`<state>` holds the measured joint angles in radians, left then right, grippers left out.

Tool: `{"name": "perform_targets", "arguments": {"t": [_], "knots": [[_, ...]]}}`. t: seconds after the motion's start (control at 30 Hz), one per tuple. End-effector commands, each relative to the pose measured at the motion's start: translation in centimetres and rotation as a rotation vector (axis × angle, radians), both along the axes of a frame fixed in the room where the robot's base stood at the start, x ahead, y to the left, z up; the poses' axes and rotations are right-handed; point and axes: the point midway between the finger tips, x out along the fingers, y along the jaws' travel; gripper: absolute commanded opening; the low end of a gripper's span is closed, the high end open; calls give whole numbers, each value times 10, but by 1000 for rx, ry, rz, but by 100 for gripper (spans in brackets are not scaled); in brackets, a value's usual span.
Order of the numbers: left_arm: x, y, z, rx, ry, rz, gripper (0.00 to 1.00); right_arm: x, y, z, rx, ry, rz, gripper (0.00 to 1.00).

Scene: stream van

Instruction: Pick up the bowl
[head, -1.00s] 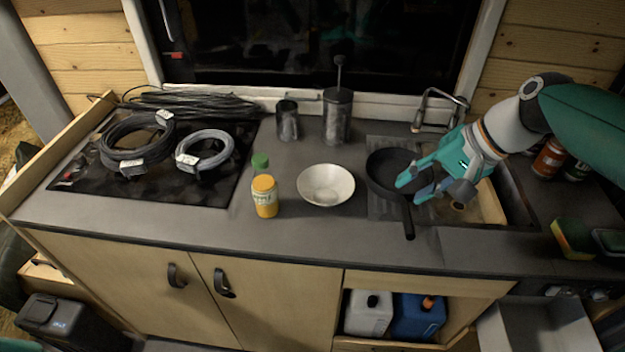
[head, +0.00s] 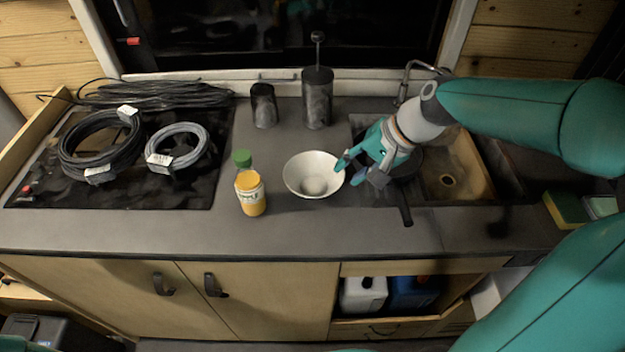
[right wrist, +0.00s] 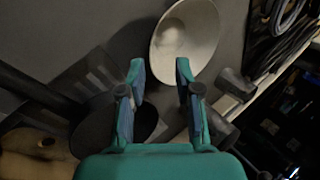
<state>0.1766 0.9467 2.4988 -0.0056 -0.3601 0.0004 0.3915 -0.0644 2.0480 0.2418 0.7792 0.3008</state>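A white bowl (head: 313,183) stands upright and empty on the dark countertop. My right gripper (head: 346,172) is at the bowl's right rim, with its fingers pointing left toward it. In the right wrist view the bowl (right wrist: 184,42) lies just ahead of the gripper (right wrist: 160,72), and its near rim reaches toward the gap between the fingertips. The fingers are apart with nothing held between them. I cannot tell whether a fingertip touches the rim. My left gripper is not in view.
A yellow jar (head: 250,194) with a green-topped item (head: 241,158) stands left of the bowl. A black pan (head: 405,208) is under my right arm, by the sink (head: 465,165). Cable coils (head: 100,147) cover the hob.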

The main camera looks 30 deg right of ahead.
Motion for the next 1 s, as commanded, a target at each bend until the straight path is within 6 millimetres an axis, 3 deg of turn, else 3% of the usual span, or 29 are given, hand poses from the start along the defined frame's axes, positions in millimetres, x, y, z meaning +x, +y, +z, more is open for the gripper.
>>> {"name": "perform_targets", "arguments": {"t": [0.27, 0.6, 0.87, 1.0], "knots": [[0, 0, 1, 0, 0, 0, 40, 7, 6, -17, 1, 2, 1, 33], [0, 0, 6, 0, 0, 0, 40, 20, 17, -57, 0, 3, 2, 33], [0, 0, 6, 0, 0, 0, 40, 23, 18, -61, -1, 0, 1, 33], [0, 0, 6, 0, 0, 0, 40, 23, 18, -60, -1, 0, 1, 15]]}}
